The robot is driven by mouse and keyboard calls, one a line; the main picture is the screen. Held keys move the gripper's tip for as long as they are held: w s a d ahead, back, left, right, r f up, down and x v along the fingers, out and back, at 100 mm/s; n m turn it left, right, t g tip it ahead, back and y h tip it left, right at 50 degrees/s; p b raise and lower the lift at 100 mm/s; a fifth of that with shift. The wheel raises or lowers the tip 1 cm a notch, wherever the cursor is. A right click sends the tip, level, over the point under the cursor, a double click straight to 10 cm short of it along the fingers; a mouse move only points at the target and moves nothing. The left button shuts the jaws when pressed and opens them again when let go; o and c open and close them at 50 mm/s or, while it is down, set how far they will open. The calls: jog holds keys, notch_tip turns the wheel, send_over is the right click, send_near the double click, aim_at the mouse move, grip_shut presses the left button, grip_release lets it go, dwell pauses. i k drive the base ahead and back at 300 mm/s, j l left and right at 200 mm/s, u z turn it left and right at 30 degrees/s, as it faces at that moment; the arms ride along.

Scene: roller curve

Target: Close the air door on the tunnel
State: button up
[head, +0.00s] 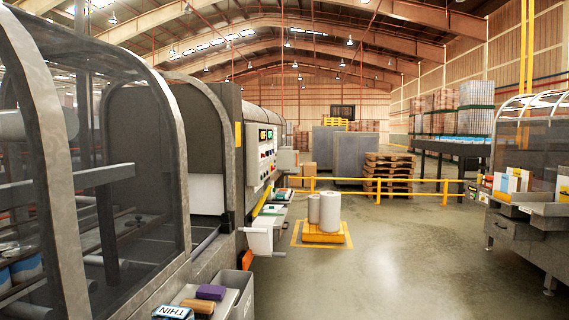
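The tunnel is a long grey machine (228,110) at the left, with a control panel (267,150) of lit displays and coloured buttons on its side. Curved, framed clear guards (125,150) stand at its near end. Behind them a pale opening (206,192) shows in the machine's end, partly screened by the guard frame. I cannot tell for certain which part is the air door or how far it is open. My gripper is not in view.
A ledge at the lower left bears a purple block (211,292), a brown block (198,306) and a "THIN" box (172,313). White rolls (329,212) stand on a yellow base. Yellow rails (400,181) and pallets lie behind. The grey floor (400,265) at centre right is clear.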

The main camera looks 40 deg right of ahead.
aim_at(286, 159)
jog(key=i+l+z, duration=0.75)
jog(key=i, duration=0.2)
jog(key=i+l+z, duration=0.35)
jog(key=i, duration=0.15)
jog(key=i+z, duration=0.4)
jog(key=i, duration=1.35)
jog(key=i+z, duration=0.1)
jog(key=i, duration=1.05)
jog(key=i+j, duration=0.2)
jog(key=i, duration=1)
jog(key=i+u, duration=0.3)
jog(key=i, duration=0.2)
jog(key=i+l+u, duration=0.25)
jog(key=i, duration=0.25)
jog(key=i+l+u, duration=0.3)
jog(key=i, duration=0.15)
jog(key=i+l+u, duration=0.2)
jog(key=i+u, duration=0.3)
jog(key=i+l+u, duration=0.35)
jog(key=u, duration=0.15)
jog(key=i, duration=0.1)
